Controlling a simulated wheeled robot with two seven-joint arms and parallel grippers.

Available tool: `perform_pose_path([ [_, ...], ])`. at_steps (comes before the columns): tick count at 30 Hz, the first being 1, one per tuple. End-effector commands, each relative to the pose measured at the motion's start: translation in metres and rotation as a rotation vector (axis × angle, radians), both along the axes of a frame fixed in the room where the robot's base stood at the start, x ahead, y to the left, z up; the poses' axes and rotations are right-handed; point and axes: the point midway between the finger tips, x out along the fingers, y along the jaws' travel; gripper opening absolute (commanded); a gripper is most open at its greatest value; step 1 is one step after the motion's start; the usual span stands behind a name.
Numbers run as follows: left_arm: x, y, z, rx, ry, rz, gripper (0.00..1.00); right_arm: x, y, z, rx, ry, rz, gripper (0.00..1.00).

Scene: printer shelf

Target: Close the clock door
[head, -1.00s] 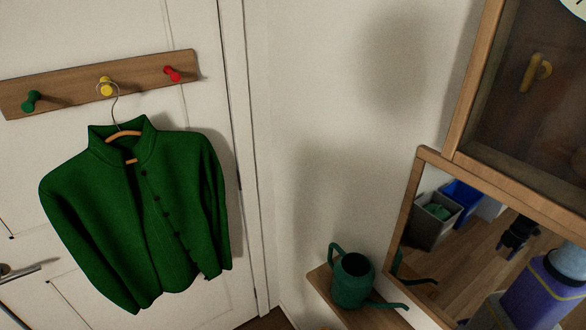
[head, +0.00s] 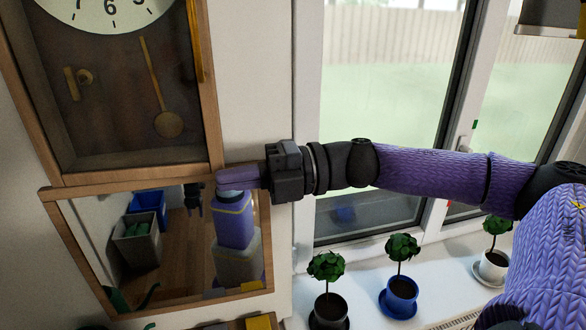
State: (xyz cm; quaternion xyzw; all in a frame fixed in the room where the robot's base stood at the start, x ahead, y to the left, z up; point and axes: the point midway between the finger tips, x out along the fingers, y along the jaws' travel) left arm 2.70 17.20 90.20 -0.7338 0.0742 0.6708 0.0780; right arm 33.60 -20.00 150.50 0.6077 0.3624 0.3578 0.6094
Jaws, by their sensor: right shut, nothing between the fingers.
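The wall clock (head: 201,110) is at the upper left in the head view, with a brown wooden case, a white dial (head: 100,12) cut off by the top edge and a brass pendulum (head: 168,124) behind its dark front. A yellow strip (head: 195,40) runs along its upper right side. I cannot tell how far the clock door stands open. My right gripper (head: 224,180) comes in from the right, shut and empty, its fingers pointing left at the clock's lower right corner. I cannot tell whether it touches the wood. My left gripper is out of view.
A wood-framed mirror (head: 90,240) hangs just below the clock and reflects bins and my own body. To the right is a window (head: 400,90). Potted plants (head: 400,290) stand on the white sill below it.

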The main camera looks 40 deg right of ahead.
Motion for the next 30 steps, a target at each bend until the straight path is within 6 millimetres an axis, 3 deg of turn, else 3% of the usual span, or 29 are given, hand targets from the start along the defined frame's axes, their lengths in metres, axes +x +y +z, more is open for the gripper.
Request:
perform_pose_path([
  [5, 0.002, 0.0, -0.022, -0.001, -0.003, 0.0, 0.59, -0.002, -0.017, -0.004, -0.003, -0.005, -0.012, 0.0],
  [12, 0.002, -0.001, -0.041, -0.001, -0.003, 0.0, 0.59, -0.015, -0.069, -0.002, 0.001, -0.011, -0.014, 0.0],
  [16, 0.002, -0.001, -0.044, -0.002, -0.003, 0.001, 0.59, -0.019, -0.084, 0.0, 0.003, -0.01, -0.01, 0.0],
  [21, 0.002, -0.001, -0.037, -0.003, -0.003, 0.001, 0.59, -0.045, -0.063, 0.015, -0.009, -0.035, -0.094, 0.0],
  [25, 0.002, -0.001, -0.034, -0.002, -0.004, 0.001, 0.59, -0.068, -0.054, 0.012, -0.002, -0.019, -0.254, 0.0],
  [30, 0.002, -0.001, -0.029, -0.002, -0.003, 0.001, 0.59, -0.066, -0.046, 0.009, 0.006, -0.008, -0.312, 0.0],
])
